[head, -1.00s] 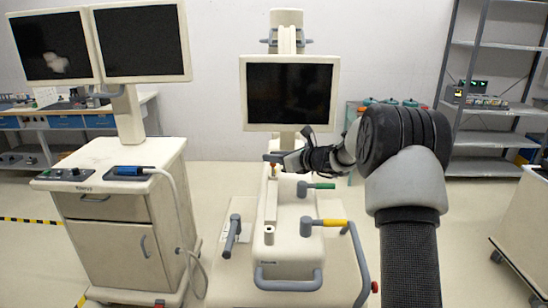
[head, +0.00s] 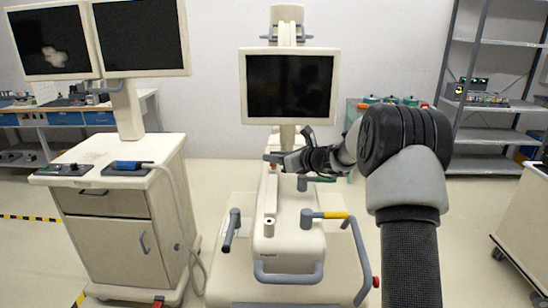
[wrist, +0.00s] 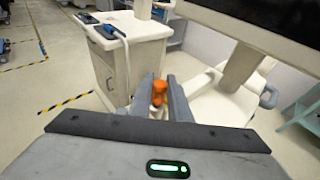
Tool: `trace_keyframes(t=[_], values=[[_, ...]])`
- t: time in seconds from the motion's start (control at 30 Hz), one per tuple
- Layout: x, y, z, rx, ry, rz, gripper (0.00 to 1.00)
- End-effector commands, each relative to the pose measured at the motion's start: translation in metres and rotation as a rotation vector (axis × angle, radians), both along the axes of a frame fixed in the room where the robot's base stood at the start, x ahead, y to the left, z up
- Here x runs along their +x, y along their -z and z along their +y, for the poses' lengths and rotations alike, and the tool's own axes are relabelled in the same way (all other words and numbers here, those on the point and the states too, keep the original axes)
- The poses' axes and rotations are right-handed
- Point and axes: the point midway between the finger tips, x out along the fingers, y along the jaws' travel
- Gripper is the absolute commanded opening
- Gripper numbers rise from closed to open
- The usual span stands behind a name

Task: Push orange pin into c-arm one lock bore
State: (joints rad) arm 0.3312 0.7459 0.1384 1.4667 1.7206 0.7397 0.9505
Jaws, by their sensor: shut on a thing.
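My gripper (wrist: 161,88) is shut on the orange pin (wrist: 158,92), which shows upright between the two grey fingers in the wrist view. In the head view my gripper (head: 274,158) is over the back of the c-arm cart's narrow pale top rail (head: 271,195), below the black monitor. Only a small bit of orange shows under the fingers there. The pin's lower end and any bore under it are hidden, so I cannot tell how deep the pin sits. A short collar with a dark hole (head: 269,222) stands at the rail's front end, apart from the gripper.
The c-arm monitor (head: 290,88) stands just behind my gripper. A yellow-grey handle (head: 325,215) and a green-ended lever (head: 318,180) lie on the right. A cart with two screens (head: 120,215) stands left. Open floor lies between the carts.

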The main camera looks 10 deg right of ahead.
Motion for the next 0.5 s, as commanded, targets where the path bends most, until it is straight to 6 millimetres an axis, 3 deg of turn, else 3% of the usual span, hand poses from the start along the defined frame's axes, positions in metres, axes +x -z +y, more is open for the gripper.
trace_keyframes(t=[0.43, 0.47, 0.5], values=[[0.0000, 0.0124, 0.0000, 0.000, 0.000, 0.000, 0.00], [0.0000, 0.0112, 0.0000, 0.000, 0.000, 0.000, 0.20], [0.0000, 0.0108, 0.0000, 0.000, 0.000, 0.000, 0.27]])
